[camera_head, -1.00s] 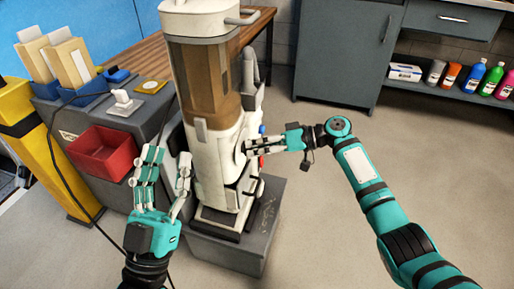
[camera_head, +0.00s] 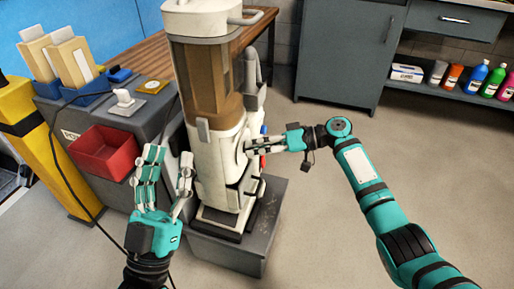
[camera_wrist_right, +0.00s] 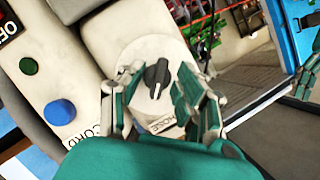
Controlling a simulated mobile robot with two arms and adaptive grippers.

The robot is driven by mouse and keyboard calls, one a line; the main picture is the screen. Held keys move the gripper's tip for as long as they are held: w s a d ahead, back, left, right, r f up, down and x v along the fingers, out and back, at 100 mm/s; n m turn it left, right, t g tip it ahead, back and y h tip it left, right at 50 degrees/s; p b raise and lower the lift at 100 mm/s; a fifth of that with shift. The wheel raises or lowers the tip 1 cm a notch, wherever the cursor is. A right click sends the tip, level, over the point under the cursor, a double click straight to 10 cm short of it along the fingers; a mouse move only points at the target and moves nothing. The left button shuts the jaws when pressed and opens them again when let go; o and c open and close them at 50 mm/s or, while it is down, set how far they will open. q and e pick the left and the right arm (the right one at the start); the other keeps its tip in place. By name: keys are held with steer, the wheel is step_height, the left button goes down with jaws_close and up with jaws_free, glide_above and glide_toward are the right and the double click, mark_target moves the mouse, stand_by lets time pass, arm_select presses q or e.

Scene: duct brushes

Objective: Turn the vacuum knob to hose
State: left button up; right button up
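The vacuum (camera_head: 213,160) is a tall white machine with a brown see-through canister, upright on a grey block. Its dark knob (camera_wrist_right: 157,77) sits on a round pale dial (camera_wrist_right: 145,58) in the right wrist view. The knob's narrow end points down the picture, roughly toward the printed word HOSE (camera_wrist_right: 163,125). My right gripper (camera_head: 258,145) is at the vacuum's right side. In the wrist view its fingers stand apart on either side of the knob, with no clear contact. My left gripper (camera_head: 168,163) is open and empty, in front of the vacuum's left side.
A blue button (camera_wrist_right: 60,112) and a green one (camera_wrist_right: 28,66) lie left of the dial. A red bin (camera_head: 105,152) hangs on a grey cabinet at left, beside a yellow post (camera_head: 50,160). Bottles stand on a shelf at far right. The floor at right is clear.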

steer(key=v, duration=1.2)
